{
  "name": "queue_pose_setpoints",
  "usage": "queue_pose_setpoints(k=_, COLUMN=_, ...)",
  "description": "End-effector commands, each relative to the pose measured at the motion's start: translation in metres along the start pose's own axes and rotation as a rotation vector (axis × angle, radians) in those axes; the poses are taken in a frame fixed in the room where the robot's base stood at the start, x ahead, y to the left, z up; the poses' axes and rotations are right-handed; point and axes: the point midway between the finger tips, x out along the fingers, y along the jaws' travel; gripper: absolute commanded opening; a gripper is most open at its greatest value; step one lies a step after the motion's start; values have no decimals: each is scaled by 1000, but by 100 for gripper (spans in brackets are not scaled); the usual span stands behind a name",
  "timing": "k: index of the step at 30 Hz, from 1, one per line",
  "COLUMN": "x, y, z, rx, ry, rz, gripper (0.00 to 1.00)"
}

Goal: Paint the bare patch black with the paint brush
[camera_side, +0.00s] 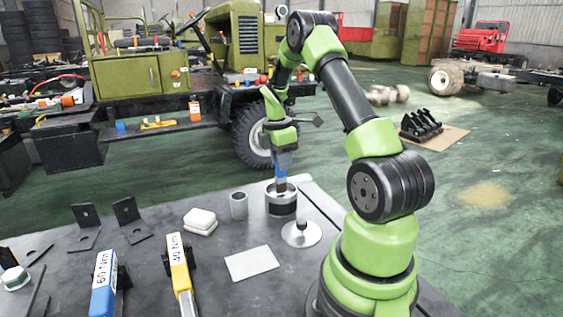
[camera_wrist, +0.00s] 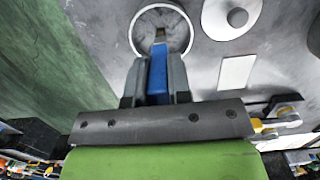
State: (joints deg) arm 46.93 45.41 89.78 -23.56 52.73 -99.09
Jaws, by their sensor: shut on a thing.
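The paint brush (camera_side: 282,168) has a blue handle and is held upright, bristles down. My gripper (camera_side: 284,152) is shut on its handle. The brush's lower end is at the mouth of a grey-and-black tin (camera_side: 281,206); I cannot tell how deep it goes. In the wrist view, the blue handle (camera_wrist: 157,72) sits between the fingers of my gripper (camera_wrist: 158,60), in front of the round tin (camera_wrist: 136,32). A pale flat rectangle (camera_side: 251,263) lies on the bench, also in the wrist view (camera_wrist: 237,72); I cannot tell whether it is the bare patch.
On the dark bench (camera_side: 225,295) are a small grey cup (camera_side: 238,206), a white round-based stand (camera_side: 301,235) close right of the tin, white folded pads (camera_side: 200,221), black brackets (camera_side: 130,221), and blue (camera_side: 103,285) and yellow (camera_side: 180,267) tools. A green truck (camera_side: 150,75) stands behind.

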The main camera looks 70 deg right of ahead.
Motion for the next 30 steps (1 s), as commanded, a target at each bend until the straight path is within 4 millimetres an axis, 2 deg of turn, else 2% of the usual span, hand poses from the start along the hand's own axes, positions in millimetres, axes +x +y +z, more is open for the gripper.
queue_pose_setpoints(k=19, x=-56, y=1, z=7, rx=1, ry=0, rz=6, gripper=0)
queue_pose_setpoints(k=30, x=-64, y=0, z=8, rx=1, ry=0, rz=4, gripper=0)
